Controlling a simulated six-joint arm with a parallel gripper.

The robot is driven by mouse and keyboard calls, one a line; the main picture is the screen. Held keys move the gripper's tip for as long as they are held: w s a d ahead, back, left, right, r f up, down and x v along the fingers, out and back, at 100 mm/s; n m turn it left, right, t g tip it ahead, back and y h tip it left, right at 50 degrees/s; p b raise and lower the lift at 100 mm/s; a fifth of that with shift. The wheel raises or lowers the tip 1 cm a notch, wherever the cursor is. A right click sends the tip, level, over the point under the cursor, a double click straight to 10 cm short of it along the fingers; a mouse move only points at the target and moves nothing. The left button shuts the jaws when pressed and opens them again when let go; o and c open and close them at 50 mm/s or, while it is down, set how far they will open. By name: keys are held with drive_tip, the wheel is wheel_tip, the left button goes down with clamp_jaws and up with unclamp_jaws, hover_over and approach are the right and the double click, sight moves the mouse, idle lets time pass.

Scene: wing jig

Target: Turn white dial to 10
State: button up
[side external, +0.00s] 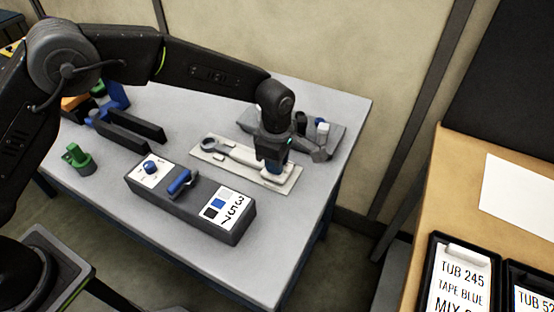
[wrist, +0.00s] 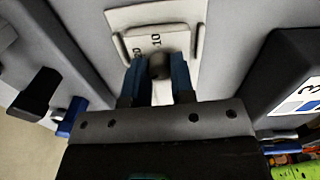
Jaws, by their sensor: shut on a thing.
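A pale plate (side external: 210,170) lies on the table in the side view, with a grey wrench-shaped piece on it. In the wrist view, a white part with the numbers 10 and 20 (wrist: 150,42) sits on this plate between two raised white bars. My gripper (wrist: 158,72) has its blue fingers shut on a dark rounded knob (wrist: 159,66) just below the numbers. In the side view, my gripper (side external: 272,172) points down at the right end of the plate and hides what it holds. I cannot see a pointer or the dial's setting.
A dark box (side external: 195,208) with a blue handle, a small blue knob and a label reading 357 stands in front. A grey block (side external: 335,140) with knobs is close behind my gripper. A green piece (side external: 78,158) stands at left. The table's front right is clear.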

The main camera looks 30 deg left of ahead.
clamp_jaws()
drive_tip(key=shift+m, duration=1.5)
drive_tip(key=o, duration=0.7)
unclamp_jaws()
wheel_tip(320, 180, up, 14)
drive_tip(key=shift+s, duration=0.15)
drive_tip(key=shift+f, duration=0.1)
